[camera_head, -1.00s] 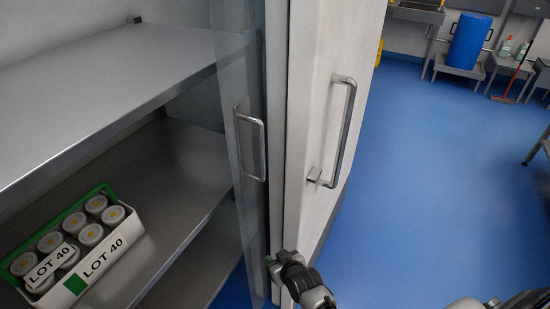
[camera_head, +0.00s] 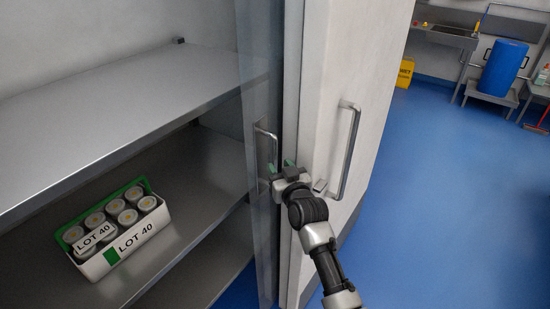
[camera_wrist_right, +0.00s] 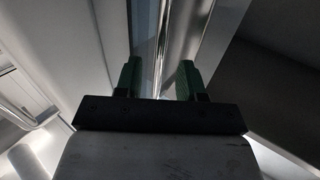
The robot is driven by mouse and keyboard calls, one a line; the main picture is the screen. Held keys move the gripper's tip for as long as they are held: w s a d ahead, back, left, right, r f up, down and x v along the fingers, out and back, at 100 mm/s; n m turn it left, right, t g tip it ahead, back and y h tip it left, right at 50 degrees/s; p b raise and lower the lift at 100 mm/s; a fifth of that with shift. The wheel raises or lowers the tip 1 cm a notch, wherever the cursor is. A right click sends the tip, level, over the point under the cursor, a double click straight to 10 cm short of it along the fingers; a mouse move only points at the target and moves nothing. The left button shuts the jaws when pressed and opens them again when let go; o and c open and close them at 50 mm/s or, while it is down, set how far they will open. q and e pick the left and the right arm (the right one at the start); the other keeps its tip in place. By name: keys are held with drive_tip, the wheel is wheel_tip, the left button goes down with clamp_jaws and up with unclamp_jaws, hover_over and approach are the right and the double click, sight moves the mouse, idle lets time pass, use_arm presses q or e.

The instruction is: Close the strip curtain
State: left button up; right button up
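The strip curtain (camera_head: 261,215) is a clear, see-through panel hanging at the right side of the shelf opening, with a metal bar handle (camera_head: 271,135) on it. My right gripper (camera_head: 281,166) is at the lower end of this handle, its green fingertips apart. In the right wrist view the open fingers (camera_wrist_right: 159,80) show with a shiny upright strip running up between and beyond them. I cannot tell whether that strip is the handle or the panel's edge, or whether anything touches. My left gripper is not in view.
A thick white door (camera_head: 350,75) with its own bar handle (camera_head: 348,150) stands just right of the curtain. Steel shelves (camera_head: 120,85) fill the left, with a white LOT 40 carrier (camera_head: 153,231) of tubs. Blue floor (camera_head: 450,200) is clear at right.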

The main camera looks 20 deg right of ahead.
sight(276, 163)
drive_tip(key=shift+w+a+p, duration=0.15)
drive_tip(key=shift+w+p, duration=0.15)
drive_tip(key=shift+w, duration=1.7)
clamp_jaws()
